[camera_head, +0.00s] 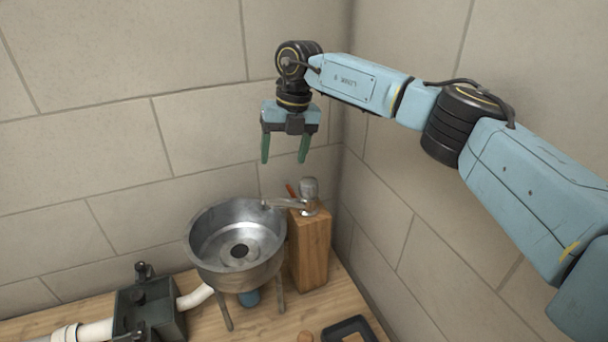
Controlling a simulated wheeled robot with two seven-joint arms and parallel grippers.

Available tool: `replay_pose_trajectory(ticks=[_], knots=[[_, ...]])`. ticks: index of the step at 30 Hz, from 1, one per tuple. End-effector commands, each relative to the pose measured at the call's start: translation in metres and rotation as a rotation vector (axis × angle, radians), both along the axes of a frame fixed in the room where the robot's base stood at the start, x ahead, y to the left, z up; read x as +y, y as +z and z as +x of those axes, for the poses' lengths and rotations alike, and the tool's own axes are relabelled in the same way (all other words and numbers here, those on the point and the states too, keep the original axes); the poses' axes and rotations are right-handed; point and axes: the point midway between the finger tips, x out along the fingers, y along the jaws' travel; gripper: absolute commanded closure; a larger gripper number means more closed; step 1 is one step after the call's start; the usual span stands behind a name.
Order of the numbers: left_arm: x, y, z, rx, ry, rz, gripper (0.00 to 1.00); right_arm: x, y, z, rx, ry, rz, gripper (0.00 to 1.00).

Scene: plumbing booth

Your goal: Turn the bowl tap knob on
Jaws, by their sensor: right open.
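The metal bowl (212,222) stands on legs on the wooden bench, with a dark drain at its bottom. The tap (285,203) sits on a wooden block (311,248) at the bowl's right, its spout reaching over the rim. The tap's round grey knob (309,188) is on top. A small red-orange piece (291,191) shows beside it. My right gripper (285,160) points down above and slightly left of the knob, apart from it. Its green fingers are open with nothing between them. My left gripper is out of view.
A dark box-like fitting (150,312) with white pipe (95,331) stands left of the bowl. A black tray (352,329) lies at the bench's front right. Tiled walls meet in a corner close behind the wooden block.

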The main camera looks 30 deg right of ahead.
Motion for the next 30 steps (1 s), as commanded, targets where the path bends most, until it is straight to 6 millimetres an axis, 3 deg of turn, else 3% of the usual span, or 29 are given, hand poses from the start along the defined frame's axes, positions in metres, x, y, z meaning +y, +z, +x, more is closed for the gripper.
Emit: replay_pose_trajectory(ticks=[1,3,8,14,24,30], knots=[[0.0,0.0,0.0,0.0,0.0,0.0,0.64,-0.022,0.014,0.001,0.011,-0.039,-0.064,0.35],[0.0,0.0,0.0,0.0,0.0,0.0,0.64,-0.043,0.025,-0.001,0.031,-0.079,-0.129,0.35],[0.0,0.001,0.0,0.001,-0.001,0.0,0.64,-0.061,0.029,-0.004,0.052,-0.115,-0.184,0.35],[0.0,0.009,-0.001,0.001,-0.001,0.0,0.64,-0.061,-0.001,-0.005,0.056,-0.114,-0.184,0.35],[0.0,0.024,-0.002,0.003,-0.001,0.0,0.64,-0.06,-0.07,-0.005,0.055,-0.111,-0.18,0.35],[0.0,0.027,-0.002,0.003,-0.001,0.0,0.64,-0.06,-0.093,-0.004,0.052,-0.111,-0.179,0.35]])
